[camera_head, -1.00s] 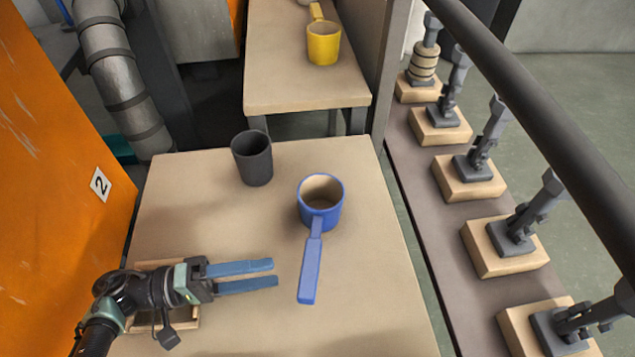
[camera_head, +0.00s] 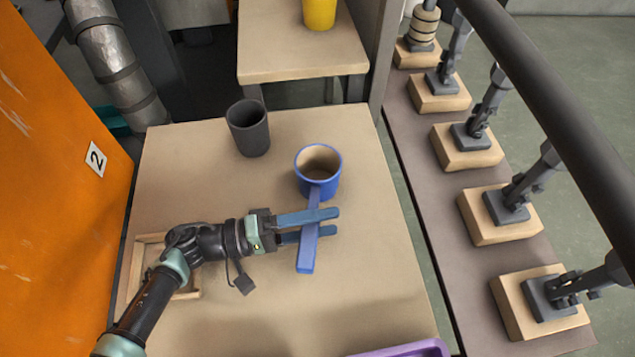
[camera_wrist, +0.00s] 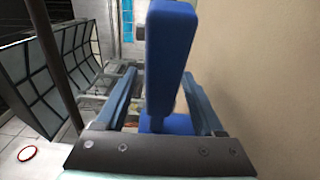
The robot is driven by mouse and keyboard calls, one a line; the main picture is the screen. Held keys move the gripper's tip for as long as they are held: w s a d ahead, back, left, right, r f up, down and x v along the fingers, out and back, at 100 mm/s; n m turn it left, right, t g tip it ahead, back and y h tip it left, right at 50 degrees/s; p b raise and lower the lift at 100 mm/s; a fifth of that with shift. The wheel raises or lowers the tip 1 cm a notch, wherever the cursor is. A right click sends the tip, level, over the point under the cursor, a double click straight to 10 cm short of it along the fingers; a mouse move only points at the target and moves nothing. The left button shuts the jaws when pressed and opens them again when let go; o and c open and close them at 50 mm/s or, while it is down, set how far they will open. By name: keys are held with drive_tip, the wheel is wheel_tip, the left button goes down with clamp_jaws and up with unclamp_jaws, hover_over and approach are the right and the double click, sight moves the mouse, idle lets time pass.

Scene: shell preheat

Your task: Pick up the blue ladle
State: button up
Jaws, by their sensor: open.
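The blue ladle (camera_head: 318,172) stands on the near table with its cup upright and its long handle (camera_head: 306,256) pointing toward the front. My gripper (camera_head: 337,222) reaches in from the left, its blue fingers over or around the handle just in front of the cup. In the wrist view the ladle's handle (camera_wrist: 169,60) stands between the two open fingers (camera_wrist: 158,96). The fingers look apart, with a gap beside the handle. Whether either finger touches it cannot be told.
A dark grey cup (camera_head: 248,128) stands behind and left of the ladle. A wooden frame (camera_head: 133,268) lies under my arm. A purple tray edge (camera_head: 405,349) shows at the front. A yellow container (camera_head: 319,12) stands on the back table. Clamps on wooden blocks (camera_head: 500,213) line the right.

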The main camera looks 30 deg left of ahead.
drive_tip(key=shift+x, duration=1.15)
clamp_jaws()
idle(0.5)
